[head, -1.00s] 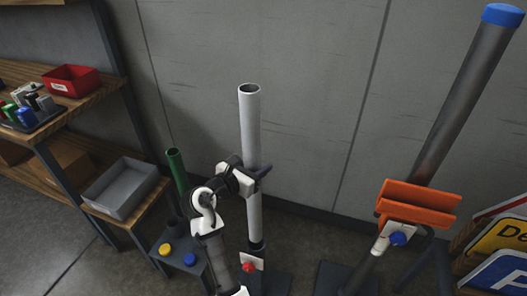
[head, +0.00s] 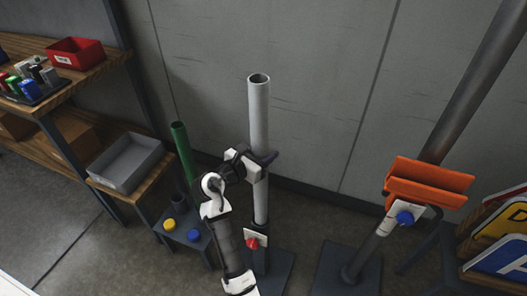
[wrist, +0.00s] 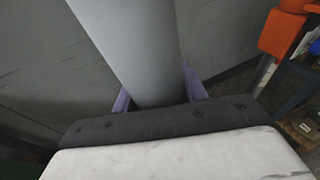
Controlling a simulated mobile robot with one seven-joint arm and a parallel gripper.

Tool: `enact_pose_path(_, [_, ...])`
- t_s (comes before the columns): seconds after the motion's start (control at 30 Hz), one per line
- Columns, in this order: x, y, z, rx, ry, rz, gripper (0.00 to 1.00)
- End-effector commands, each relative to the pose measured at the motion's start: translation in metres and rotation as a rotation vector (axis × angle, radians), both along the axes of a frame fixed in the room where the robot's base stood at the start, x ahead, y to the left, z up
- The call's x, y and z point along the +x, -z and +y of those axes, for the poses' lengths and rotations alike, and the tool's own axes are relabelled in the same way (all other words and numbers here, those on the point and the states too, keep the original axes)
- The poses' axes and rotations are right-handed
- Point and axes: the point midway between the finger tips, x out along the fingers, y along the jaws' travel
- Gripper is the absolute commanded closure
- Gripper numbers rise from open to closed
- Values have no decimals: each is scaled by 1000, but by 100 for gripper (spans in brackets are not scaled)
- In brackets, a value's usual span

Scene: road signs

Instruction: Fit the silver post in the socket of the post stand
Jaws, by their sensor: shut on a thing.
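The silver post (head: 259,115) is a long pale grey tube with an open top, standing about upright in the head view. My gripper (head: 262,163) is shut around it near the middle of its length. In the wrist view the post (wrist: 140,45) runs between the purple fingers (wrist: 160,100). The post stand (head: 280,262) is below, with a dark socket, a white plate and a red knob (head: 252,242). The post's lower end meets the socket; how deep it sits inside cannot be told.
A green post (head: 183,150) and a small stand with yellow and blue knobs (head: 193,236) are close on the left. An orange clamp (head: 428,186) on a tilted dark post is at right. A grey bin (head: 125,163) and shelves are at left; a wall is behind.

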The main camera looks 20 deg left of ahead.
Motion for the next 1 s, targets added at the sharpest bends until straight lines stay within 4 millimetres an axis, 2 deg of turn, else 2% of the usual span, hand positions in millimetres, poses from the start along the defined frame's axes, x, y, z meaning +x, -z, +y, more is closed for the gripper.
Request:
enact_pose_path(0.67, [0, 42, 0, -1, 1, -2, 100])
enact_pose_path(1.0, [0, 71, 0, -1, 1, -2, 100])
